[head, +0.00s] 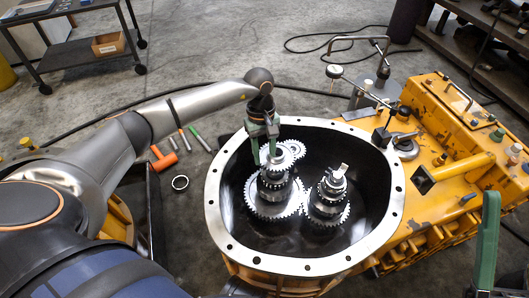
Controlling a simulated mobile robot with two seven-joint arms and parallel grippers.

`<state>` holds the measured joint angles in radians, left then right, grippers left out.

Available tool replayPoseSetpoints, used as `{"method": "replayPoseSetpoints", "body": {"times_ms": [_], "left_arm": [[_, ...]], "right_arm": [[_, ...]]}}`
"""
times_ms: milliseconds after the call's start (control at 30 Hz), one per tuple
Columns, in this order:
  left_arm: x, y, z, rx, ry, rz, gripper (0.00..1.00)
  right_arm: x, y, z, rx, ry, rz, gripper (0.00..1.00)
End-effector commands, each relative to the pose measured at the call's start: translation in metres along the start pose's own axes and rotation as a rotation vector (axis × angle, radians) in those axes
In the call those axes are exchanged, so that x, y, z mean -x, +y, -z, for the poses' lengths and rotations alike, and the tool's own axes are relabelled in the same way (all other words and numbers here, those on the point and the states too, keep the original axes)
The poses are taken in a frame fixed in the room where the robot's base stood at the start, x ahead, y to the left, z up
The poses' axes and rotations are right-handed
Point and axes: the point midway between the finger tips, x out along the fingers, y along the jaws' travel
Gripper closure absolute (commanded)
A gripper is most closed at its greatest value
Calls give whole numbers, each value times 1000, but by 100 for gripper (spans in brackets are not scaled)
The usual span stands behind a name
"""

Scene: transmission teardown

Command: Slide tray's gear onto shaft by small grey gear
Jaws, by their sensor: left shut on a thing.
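The open gearbox housing (213,200) has a pale bolted rim and a dark inside. In it stands a left shaft stack with a large grey gear (262,208) low down. A right stack carries a toothed gear (328,217) and a metal shaft top (341,171). A small grey gear (293,148) shows behind the left stack. My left gripper (265,158), with green fingers, is shut on a gear (280,164) at the top of the left stack. I cannot tell how far it sits on the shaft. Part of my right gripper (487,240) shows at the right edge.
The yellow casing (440,130) extends right of the housing. A gauge stand (370,92) stands behind the rim. Hand tools (165,160) and a metal ring (180,182) lie left of the housing. A cart with a cardboard box (108,44) is at the top left.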

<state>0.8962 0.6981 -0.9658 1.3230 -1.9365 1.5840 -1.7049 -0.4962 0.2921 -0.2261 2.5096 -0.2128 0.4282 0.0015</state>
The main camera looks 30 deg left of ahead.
Motion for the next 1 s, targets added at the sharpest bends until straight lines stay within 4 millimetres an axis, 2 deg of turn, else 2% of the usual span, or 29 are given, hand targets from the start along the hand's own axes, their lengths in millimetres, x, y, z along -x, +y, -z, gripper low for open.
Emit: {"method": "replayPoseSetpoints", "body": {"times_ms": [333, 367, 633, 833, 1000], "left_arm": [[-9, 1, 2, 0, 1, -6, 100], [-8, 2, 2, 0, 1, -6, 56], [-8, 1, 1, 0, 0, -3, 25], [-9, 0, 1, 0, 0, -1, 23], [-11, -1, 1, 0, -1, 3, 4]], "right_arm": [[7, -3, -6, 0, -1, 0, 50], [6, -3, -6, 0, -1, 0, 50], [6, -3, -5, 0, -1, 0, 50], [6, -3, -5, 0, -1, 0, 50], [6, -3, -5, 0, -1, 0, 50]]}}
